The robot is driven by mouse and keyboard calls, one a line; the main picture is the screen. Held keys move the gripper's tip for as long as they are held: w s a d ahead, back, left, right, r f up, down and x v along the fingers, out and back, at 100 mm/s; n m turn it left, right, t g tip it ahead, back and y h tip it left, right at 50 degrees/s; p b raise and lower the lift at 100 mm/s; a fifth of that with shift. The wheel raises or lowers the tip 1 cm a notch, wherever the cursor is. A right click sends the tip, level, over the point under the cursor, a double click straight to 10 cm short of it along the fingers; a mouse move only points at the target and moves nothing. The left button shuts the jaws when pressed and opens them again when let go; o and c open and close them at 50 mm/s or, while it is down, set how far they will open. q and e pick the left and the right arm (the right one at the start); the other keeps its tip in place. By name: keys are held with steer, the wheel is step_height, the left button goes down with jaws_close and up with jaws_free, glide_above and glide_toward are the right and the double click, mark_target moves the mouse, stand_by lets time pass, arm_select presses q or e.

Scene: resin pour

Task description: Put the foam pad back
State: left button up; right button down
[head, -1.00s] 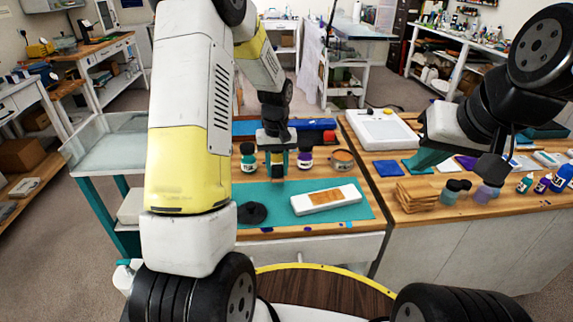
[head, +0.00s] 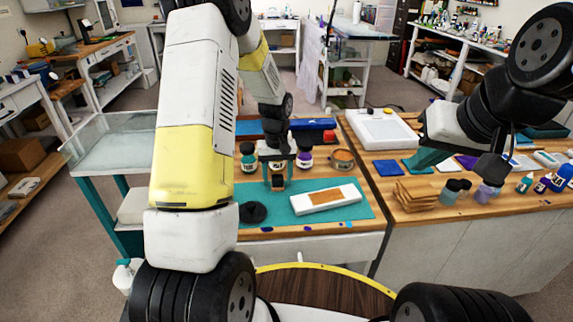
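I cannot pick out the foam pad with certainty. A white block with a tan top (head: 326,199) lies on the teal mat (head: 358,211), and a black round piece (head: 252,212) lies at the mat's left. My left gripper (head: 278,182) points down over the back of the mat, with its fingers apart. A small dark thing shows between the fingertips; I cannot tell whether it is held or stands behind. My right gripper (head: 428,160) hangs over the right table; its fingers are too unclear to read.
Jars (head: 305,157) and a small bowl (head: 343,159) stand behind the mat. A white tray (head: 384,128), stacked wooden pieces (head: 415,196), blue pads (head: 388,168) and several bottles occupy the right table. The front right of the mat is bare.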

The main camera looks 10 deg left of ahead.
mark_target(277, 177)
arm_select(q)
step_height(277, 177, up, 12)
steer(key=s+r+m+t+h, duration=0.1)
steer(key=s+r+m+t, duration=0.15)
steer(key=s+r, duration=0.85)
steer(key=s+d+r+m+t+h, duration=0.1)
steer(key=s+d+r+t, duration=0.1)
steer(key=s, duration=1.1)
step_height(277, 177, up, 3)
steer(key=shift+f+t, duration=0.2)
steer(key=shift+t, duration=0.65)
